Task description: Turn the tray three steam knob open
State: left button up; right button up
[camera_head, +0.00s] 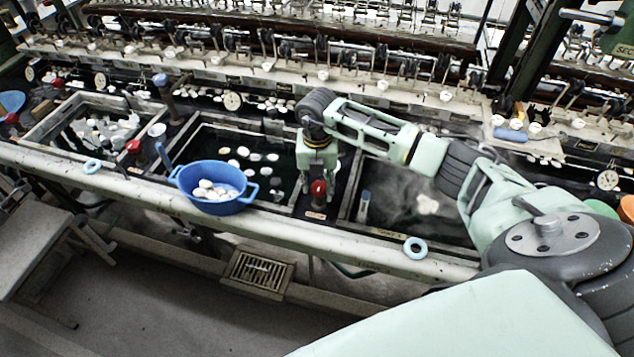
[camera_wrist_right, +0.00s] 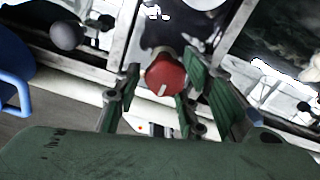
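A red steam knob (camera_head: 318,189) stands on the dark divider between the middle basin (camera_head: 191,131) and the steaming right basin (camera_head: 352,199). My right gripper (camera_head: 318,182) points down at this knob. In the right wrist view, the red knob (camera_wrist_right: 165,76), with a white mark on its face, shows between the fingers of the right gripper (camera_wrist_right: 160,84). My left gripper is out of view.
A blue colander (camera_head: 219,207) of white cocoons sits on the front rim left of the gripper. Another red knob (camera_head: 133,146) stands farther left. A pale blue ring (camera_head: 415,248) lies on the front rail at right. Reeling machinery runs along the back.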

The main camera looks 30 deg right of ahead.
jog(key=c, duration=0.7)
jog(key=shift+c, duration=0.2)
jog(key=n+b, duration=0.3)
jog(key=shift+a, duration=0.15)
jog(key=n+b, duration=0.3)
jog(key=n, duration=0.1)
jog(key=shift+f, duration=0.1)
jog(key=n+b, duration=0.4)
jog(key=n, duration=0.1)
jog(key=shift+s, duration=0.2)
jog(key=n+b, duration=0.2)
jog(key=n, duration=0.1)
jog(key=shift+s, duration=0.1)
jog(key=shift+s+n+b, duration=0.1)
jog(key=shift+n+b, duration=0.35)
jog(key=shift+n, duration=0.65)
